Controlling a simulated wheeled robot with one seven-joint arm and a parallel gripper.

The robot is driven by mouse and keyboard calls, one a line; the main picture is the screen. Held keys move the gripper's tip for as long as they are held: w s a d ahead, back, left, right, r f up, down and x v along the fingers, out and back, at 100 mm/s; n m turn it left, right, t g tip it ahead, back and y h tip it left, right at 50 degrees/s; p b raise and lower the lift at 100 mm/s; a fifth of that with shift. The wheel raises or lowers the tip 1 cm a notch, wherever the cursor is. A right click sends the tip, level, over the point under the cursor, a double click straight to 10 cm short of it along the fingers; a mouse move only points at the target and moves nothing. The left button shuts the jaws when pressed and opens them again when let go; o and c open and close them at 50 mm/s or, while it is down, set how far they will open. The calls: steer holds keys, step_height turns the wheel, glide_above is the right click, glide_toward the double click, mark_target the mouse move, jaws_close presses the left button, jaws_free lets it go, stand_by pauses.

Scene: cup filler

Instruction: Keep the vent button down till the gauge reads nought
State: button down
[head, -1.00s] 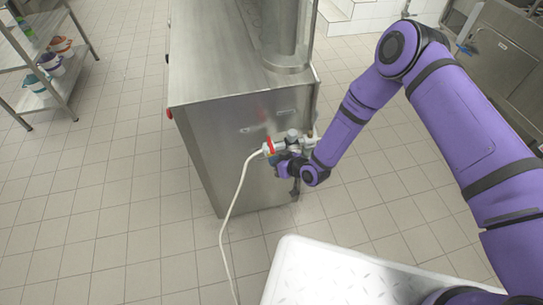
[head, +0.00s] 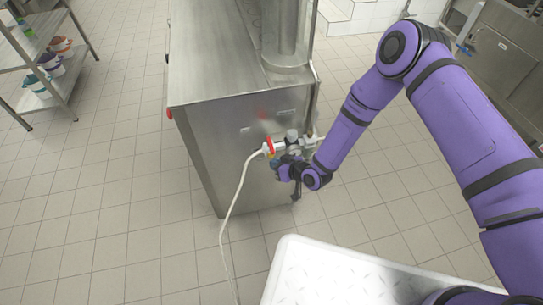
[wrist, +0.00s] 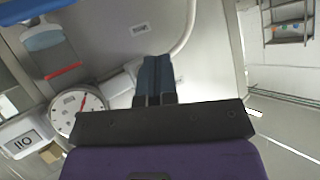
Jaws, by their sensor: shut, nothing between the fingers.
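My gripper (wrist: 155,84) is shut and empty, its two dark blue fingers side by side in the wrist view. In the head view my gripper (head: 279,169) is at the end face of the steel machine, just below a white pipe fitting (head: 281,146). A round white gauge (wrist: 76,113) with a red needle shows left of the fingers in the wrist view; its figures are too small to read. I cannot make out the vent button. The fingertips point towards the machine's grey face, and I cannot tell whether they touch anything.
A white hose (head: 234,195) hangs from the fitting to the floor. The steel machine (head: 225,125) stands ahead. A white tabletop (head: 340,275) is in front. A shelf rack (head: 60,80) with tubs is at far left. The tiled floor between is clear.

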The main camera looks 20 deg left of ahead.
steer(key=shift+s+d, duration=0.1)
steer(key=shift+s, duration=0.1)
steer(key=shift+s+d, duration=0.45)
steer(key=shift+s, duration=0.25)
steer(key=shift+s+d, duration=0.4)
steer(key=shift+s, duration=0.25)
steer(key=shift+s+d, duration=0.45)
steer(key=shift+s, duration=0.25)
